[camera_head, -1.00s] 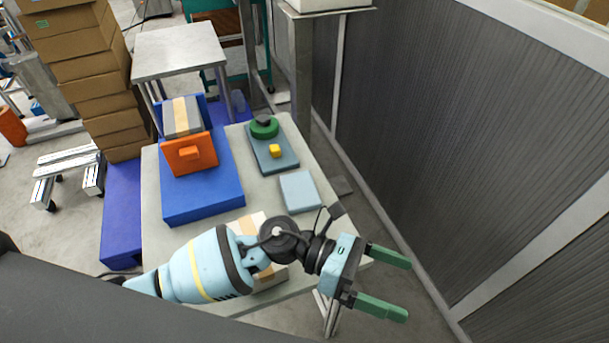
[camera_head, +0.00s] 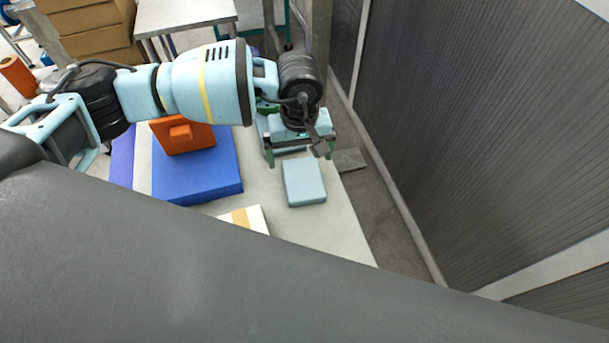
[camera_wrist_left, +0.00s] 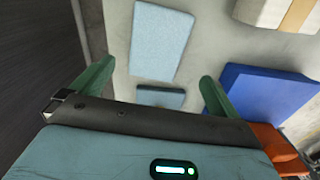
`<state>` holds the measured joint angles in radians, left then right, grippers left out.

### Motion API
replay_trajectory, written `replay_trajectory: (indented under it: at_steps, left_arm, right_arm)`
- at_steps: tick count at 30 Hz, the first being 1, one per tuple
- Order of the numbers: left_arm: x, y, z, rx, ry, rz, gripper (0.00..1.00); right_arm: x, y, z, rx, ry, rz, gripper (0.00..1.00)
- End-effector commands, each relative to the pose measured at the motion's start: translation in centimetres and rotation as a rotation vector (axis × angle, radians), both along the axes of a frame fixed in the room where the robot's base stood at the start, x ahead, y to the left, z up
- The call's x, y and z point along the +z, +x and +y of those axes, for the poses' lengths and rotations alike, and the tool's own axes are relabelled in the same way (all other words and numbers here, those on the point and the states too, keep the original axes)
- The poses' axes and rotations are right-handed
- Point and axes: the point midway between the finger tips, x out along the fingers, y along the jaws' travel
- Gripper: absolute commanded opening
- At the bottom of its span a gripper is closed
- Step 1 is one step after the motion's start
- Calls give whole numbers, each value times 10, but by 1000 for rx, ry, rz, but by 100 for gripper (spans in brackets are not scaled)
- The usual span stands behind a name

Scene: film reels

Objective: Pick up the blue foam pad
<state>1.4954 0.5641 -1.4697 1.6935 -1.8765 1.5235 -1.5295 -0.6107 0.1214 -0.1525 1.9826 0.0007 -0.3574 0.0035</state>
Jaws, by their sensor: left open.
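The blue foam pad (camera_head: 304,181) is a light blue rectangular slab lying flat on the pale table (camera_head: 340,226). It lies apart from the other things there. My left gripper (camera_head: 300,153) is above the table just beyond the pad's far edge, with its two green fingers pointing down, open and empty. In the left wrist view the pad (camera_wrist_left: 160,40) lies ahead of the open fingers (camera_wrist_left: 155,85), near the top. A second light blue surface (camera_wrist_left: 160,97) shows between the fingers, partly hidden by the gripper. My right gripper is not seen.
A large blue block (camera_head: 205,178) with an orange block (camera_head: 182,134) stands left of the pad. A white box with a tan band (camera_head: 246,218) is nearer. A dark corrugated wall (camera_head: 480,140) rises beyond the table's right side.

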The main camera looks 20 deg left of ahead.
Motion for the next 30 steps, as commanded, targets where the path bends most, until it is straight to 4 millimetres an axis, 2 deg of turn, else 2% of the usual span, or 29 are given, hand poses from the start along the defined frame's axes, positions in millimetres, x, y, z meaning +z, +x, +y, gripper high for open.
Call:
replay_trajectory:
  at_steps: [7, 14, 24, 30]
  left_arm:
    - [-23, -1, -2, 0, -2, 4, 100]
    - [-30, -1, -3, 0, -3, 2, 100]
    - [-72, -2, -7, 2, -5, 3, 100]
    - [-77, -2, -7, 1, -4, 1, 100]
  right_arm:
    - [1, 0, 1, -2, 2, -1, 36]
    - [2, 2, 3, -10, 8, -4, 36]
    - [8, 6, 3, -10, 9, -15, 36]
    - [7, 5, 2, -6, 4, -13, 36]
